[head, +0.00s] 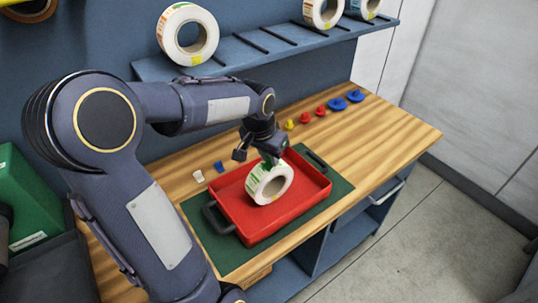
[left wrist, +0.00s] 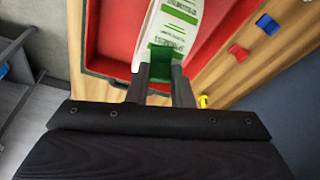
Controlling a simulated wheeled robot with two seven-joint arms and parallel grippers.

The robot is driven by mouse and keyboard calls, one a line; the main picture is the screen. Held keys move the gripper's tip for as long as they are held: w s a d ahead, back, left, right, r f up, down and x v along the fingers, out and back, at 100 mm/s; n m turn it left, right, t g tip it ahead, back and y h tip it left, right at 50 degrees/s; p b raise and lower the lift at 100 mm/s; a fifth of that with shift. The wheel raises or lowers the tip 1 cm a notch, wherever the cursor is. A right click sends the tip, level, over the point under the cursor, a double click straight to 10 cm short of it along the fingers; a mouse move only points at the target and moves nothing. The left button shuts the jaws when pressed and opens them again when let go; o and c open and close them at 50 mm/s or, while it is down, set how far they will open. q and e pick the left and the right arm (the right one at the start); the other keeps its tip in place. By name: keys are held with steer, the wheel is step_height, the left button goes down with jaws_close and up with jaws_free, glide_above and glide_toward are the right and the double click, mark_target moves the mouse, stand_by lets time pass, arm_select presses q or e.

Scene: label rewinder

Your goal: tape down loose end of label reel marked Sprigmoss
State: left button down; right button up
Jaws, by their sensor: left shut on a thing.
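A white label reel (head: 270,186) with green print stands on its edge in the red tray (head: 318,188). Its printed side also shows in the left wrist view (left wrist: 178,22); I cannot read a name on it. My left gripper (head: 264,152) is over the top of the reel. In the left wrist view its fingers (left wrist: 161,82) are shut on a small green piece (left wrist: 166,62), which lies against the printed label surface. I cannot tell whether the green piece sticks to the reel. The loose end cannot be made out. My right gripper is not in view.
The tray sits on a green mat (head: 335,187) on the wooden bench (head: 395,140). Small white (head: 199,176) and blue (head: 219,166) pieces lie left of it; several coloured knobs line the back right. More reels (head: 188,34) stand on the blue shelf (head: 235,55). The bench's right end is clear.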

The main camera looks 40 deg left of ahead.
arm_select(q)
steer(key=shift+s+f, duration=0.1)
stand_by(0.7)
steer(key=c, duration=1.2)
jaws_free()
steer(key=v, duration=0.8)
steer(key=shift+d, duration=0.1)
steer(key=s+d+f+h, duration=0.1)
steer(key=s+d+f, duration=0.1)
steer(key=s+d, duration=0.2)
steer(key=s+d+f+t+h, duration=0.1)
steer(key=s+d, duration=0.4)
steer(key=s, duration=0.1)
steer(key=s+d+f+n+t+h, duration=0.1)
steer(key=s+d+f+h, duration=0.1)
steer(key=s+d, duration=0.3)
steer(key=shift+s+d+f, duration=0.25)
steer(key=shift+s+f, duration=0.1)
steer(key=shift+s, duration=0.1)
